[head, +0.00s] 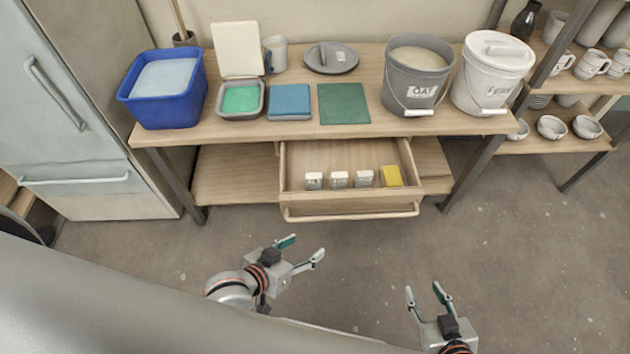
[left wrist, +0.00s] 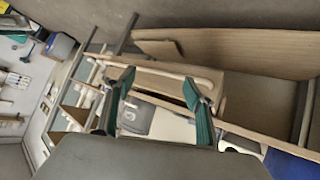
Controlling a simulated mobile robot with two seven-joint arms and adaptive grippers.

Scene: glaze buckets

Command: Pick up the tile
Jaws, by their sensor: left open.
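A dark green square tile (head: 343,104) lies flat on the workbench, in the middle of its top. A blue tile or stack of tiles (head: 290,101) lies just left of it. Which one the task means, I cannot tell. My left gripper (head: 302,249) is open and empty, over the floor in front of the bench and well apart from the tiles. Its spread fingers also show in the left wrist view (left wrist: 158,105). My right gripper (head: 423,290) is open and empty, further right over the floor.
An open drawer (head: 350,211) juts out below the bench top, holding small white boxes and a yellow block (head: 391,176). A blue tub (head: 165,88), a tray of green glaze (head: 240,99), a grey bucket (head: 414,80) and a white lidded bucket (head: 491,75) stand around the tiles.

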